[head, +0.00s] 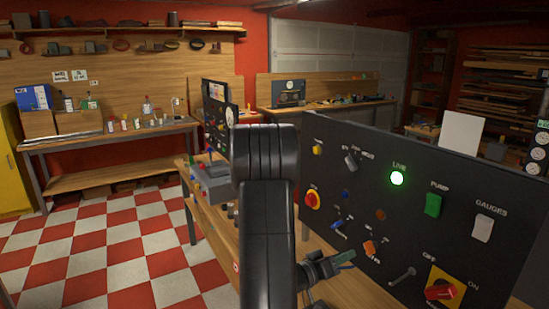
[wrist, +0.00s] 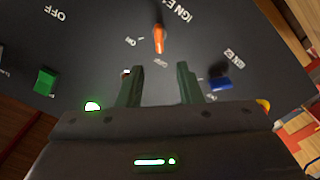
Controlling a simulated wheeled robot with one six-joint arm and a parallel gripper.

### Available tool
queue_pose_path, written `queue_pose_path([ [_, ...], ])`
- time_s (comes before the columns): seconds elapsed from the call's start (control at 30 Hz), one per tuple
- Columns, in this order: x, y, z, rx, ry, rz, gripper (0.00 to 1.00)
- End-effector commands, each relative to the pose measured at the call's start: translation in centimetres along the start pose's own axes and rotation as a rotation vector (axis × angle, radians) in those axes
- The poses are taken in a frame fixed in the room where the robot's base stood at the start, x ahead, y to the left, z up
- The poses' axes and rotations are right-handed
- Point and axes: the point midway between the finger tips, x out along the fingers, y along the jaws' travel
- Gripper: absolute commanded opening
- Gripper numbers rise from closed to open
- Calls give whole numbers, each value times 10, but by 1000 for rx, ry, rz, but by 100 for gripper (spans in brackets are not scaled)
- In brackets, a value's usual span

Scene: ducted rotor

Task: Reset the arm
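My arm (head: 267,200) rises in front of the head camera and bends down to the right. My gripper (head: 343,262) is in front of the lower left part of a black control panel (head: 350,190). In the wrist view my gripper (wrist: 160,70) has its two dark green fingers apart, with nothing held between them. An orange switch (wrist: 158,38) on the panel shows beyond the fingertips, and a blue switch (wrist: 220,82) is to their right. Whether a finger touches the panel cannot be told.
The panel has a lit green LIVE lamp (head: 397,178), a green PUMP switch (head: 433,205), a white GAUGES switch (head: 484,228) and a red rotary handle (head: 440,292). A second panel (head: 215,125) stands on the bench behind my arm. Checkered floor (head: 110,250) is open at left.

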Motion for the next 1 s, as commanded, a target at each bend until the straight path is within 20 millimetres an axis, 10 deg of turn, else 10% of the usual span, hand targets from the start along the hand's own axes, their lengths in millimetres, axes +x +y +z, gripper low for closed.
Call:
queue_pose_path([
  [0.43, 90, 3, 0, -1, -3, 3, 33],
  [1.0, 86, 5, 4, 540, 0, 1, 33],
])
